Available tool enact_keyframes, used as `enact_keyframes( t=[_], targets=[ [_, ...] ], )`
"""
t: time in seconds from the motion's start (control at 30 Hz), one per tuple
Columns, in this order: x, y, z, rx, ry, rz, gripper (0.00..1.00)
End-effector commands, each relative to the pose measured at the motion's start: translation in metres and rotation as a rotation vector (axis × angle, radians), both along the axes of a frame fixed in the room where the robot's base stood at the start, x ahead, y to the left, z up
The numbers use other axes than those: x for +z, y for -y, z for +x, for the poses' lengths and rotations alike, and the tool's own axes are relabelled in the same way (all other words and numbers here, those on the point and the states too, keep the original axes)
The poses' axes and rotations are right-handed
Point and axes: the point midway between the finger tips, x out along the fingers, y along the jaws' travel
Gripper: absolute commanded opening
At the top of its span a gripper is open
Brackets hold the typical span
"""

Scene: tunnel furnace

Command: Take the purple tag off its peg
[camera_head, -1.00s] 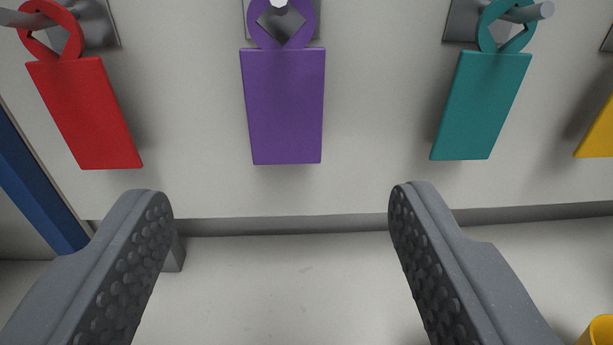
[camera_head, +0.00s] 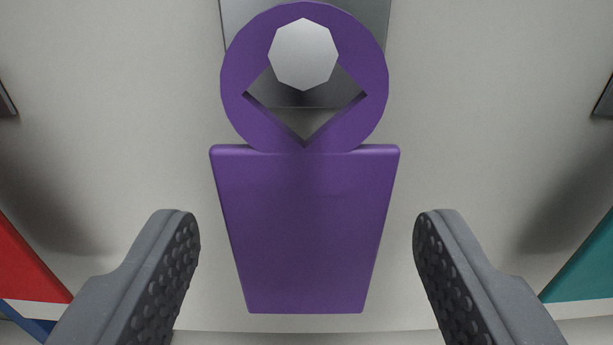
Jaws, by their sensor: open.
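The purple tag (camera_head: 305,225) hangs in the middle of the head camera view. Its round ring with a diamond-shaped hole is around a grey peg (camera_head: 303,54), whose faceted end points toward the camera. The tag's flat plate hangs straight down below the ring. My gripper (camera_head: 307,225) is open. One finger is to the left of the plate and one to the right, with a gap between each finger and the tag. Neither finger touches it in the picture.
Part of a red tag (camera_head: 25,265) shows at the left edge and part of a teal tag (camera_head: 585,260) at the right edge. The pale board (camera_head: 450,120) behind is bare between the tags. A blue strip (camera_head: 25,322) shows at the lower left.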

Motion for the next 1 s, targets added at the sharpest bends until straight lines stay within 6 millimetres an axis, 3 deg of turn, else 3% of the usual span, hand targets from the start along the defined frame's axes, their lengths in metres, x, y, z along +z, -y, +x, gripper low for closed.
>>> enact_keyframes(
  t=[0.33,0.6,1.0],
  targets=[
    [0.0,-0.0004,0.0024,0.001,0.001,0.0,0.61],
    [0.0001,-0.0007,0.0022,0.001,0.001,0.0,0.25],
    [0.0065,-0.0008,0.0022,0.002,0.001,-0.001,0.23]
  ],
)
